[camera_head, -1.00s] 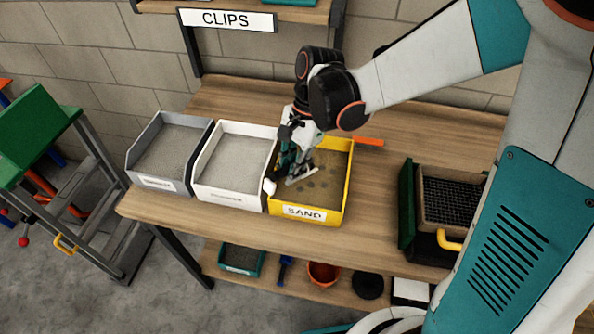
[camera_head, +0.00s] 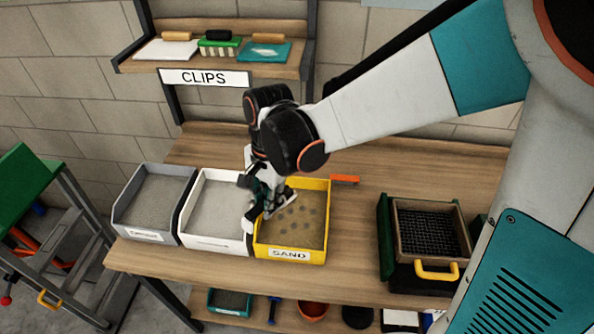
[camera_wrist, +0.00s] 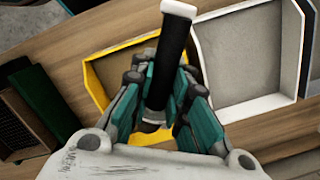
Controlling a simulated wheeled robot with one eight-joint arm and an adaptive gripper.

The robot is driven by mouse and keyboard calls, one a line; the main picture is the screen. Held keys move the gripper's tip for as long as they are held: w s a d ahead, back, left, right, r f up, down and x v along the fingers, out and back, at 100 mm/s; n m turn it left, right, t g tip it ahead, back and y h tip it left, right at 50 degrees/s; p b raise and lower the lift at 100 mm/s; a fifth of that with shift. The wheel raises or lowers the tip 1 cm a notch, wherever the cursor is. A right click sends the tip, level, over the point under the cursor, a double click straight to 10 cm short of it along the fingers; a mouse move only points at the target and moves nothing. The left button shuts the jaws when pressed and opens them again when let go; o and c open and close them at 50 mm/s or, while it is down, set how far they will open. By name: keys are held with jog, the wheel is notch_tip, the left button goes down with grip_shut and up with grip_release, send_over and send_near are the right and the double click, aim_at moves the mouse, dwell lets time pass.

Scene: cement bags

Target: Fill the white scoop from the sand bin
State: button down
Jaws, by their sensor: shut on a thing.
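The yellow sand bin (camera_head: 295,256), labelled SAND, stands on the bench with several dark spots on its sand (camera_head: 310,218). My gripper (camera_head: 268,205) is at the bin's left side, by the wall shared with the white bin. In the wrist view my gripper (camera_wrist: 165,105) is shut on a black handle (camera_wrist: 168,60) with a white end (camera_wrist: 179,8). I take this to be the white scoop's handle. The scoop's bowl is mostly hidden by the fingers, so I cannot tell whether it holds sand.
A white bin (camera_head: 203,243) and a grey bin (camera_head: 145,235) of grey material stand left of the sand bin. An orange piece (camera_head: 345,180) lies behind its right corner. A sieve box (camera_head: 430,235) stands further right. A shelf (camera_head: 215,62) labelled CLIPS is above.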

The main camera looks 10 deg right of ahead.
jog(key=shift+t+h, duration=0.3)
jog(key=shift+h, duration=0.1)
jog(key=shift+s+a+r+p, duration=0.25)
jog(key=shift+r+p, duration=0.25)
jog(key=shift+r, duration=0.3)
jog(key=shift+s+a+r+p, duration=0.25)
jog(key=shift+r+p, duration=0.3)
jog(key=shift+r, duration=0.2)
jog(key=shift+s+a+r+p, duration=0.15)
jog(key=shift+s+r+p, duration=0.1)
jog(key=shift+r+p, duration=0.4)
jog(key=shift+r, duration=0.1)
